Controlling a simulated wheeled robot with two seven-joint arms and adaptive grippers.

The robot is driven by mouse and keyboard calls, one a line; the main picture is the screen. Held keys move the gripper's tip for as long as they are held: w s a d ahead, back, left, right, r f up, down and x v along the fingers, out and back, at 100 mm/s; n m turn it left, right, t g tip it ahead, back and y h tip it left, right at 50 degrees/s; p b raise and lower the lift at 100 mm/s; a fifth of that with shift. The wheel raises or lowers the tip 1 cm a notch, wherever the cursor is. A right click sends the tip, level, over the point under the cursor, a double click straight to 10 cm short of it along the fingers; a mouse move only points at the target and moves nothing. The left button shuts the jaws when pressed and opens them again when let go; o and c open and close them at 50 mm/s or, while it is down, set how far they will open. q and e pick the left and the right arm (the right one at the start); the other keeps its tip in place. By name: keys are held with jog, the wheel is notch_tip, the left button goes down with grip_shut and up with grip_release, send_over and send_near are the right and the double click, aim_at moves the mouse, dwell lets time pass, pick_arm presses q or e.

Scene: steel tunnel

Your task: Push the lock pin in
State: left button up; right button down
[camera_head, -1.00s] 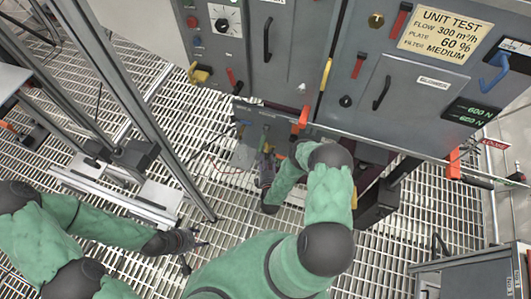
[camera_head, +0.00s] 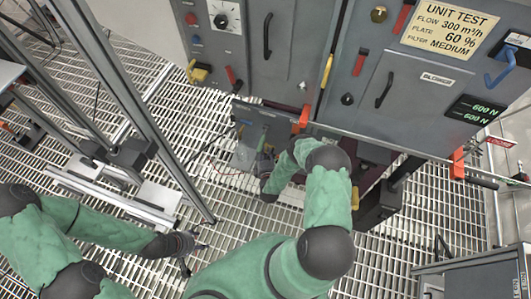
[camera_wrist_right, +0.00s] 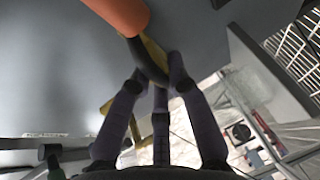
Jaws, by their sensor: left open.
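In the head view, my right arm reaches to the foot of the grey cabinet (camera_head: 240,45); its own forearm hides the fingertips. In the right wrist view, the fingers of my right gripper (camera_wrist_right: 157,70) converge near a dark and yellow piece (camera_wrist_right: 155,58). I cannot tell whether they grip it. An orange cylinder (camera_wrist_right: 118,12) lies just beyond the fingertips. An orange block (camera_head: 302,116) shows on the cabinet's lower edge. I cannot tell which part is the lock pin. My left gripper (camera_head: 198,250) is open and empty over the grating.
A metal post frame (camera_head: 125,100) stands at the left. The cabinet carries a "BLOCKED" label (camera_head: 437,79) and a force display (camera_head: 474,110). A second orange block (camera_head: 457,163) sits on the lower rail. A grey box (camera_head: 475,275) is at the bottom right. Grating between is open.

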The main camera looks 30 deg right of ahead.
notch_tip(320, 180, up, 4)
jog(key=p, duration=0.2)
jog(key=shift+f+p, duration=0.25)
jog(key=shift+p, duration=0.1)
jog(key=shift+f, duration=0.1)
jog(key=c, duration=1.2)
grip_release()
jog(key=shift+o, duration=0.2)
